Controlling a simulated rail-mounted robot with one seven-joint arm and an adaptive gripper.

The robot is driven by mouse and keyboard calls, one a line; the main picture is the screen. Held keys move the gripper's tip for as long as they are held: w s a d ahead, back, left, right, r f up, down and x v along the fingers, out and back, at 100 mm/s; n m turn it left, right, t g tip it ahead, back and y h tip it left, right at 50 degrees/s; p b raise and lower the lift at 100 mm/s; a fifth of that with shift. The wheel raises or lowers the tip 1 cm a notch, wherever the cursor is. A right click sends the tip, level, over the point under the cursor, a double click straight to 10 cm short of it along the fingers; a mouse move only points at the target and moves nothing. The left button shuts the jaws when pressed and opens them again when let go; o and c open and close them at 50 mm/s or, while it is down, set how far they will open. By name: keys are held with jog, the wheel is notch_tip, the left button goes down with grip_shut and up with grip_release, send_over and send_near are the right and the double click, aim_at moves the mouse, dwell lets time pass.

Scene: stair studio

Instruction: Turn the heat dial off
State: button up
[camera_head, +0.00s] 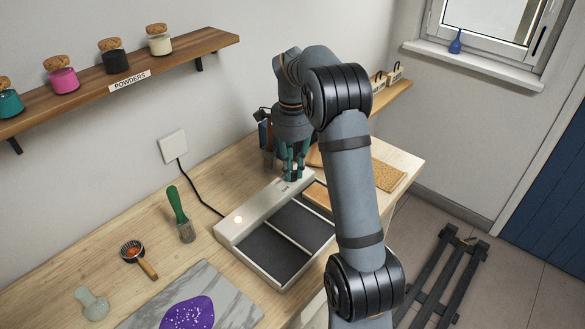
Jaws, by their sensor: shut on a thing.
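The heating unit (226,229) is a pale box with dark plates, standing on the wooden bench. An orange-white light (238,219) glows at the left of its raised back strip. My gripper (291,174) points down at the right end of that strip, with its green fingers shut on the heat dial. The dial itself is mostly hidden by the fingers, and its setting cannot be read.
A green-handled brush (178,208), a small strainer with orange powder (134,252) and a marble slab with a purple patch (215,289) lie left of the unit. A cork board (388,176) lies to the right. A black cord runs to the wall socket (173,145). A shelf of powder jars (190,45) hangs above.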

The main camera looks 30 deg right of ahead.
grip_shut()
jog(key=shift+n, duration=0.3)
jog(key=n+p, duration=0.1)
jog(key=n, duration=0.3)
jog(key=shift+d+r+n, duration=0.1)
jog(key=shift+n, duration=0.2)
jog(key=n+p, duration=0.1)
jog(key=n, duration=0.2)
jog(key=shift+w+d+n+p, duration=0.15)
jog(key=shift+n+p, duration=0.45)
jog(key=shift+n, duration=1.2)
jog(key=o, duration=0.6)
grip_release()
jog(key=shift+o, duration=0.3)
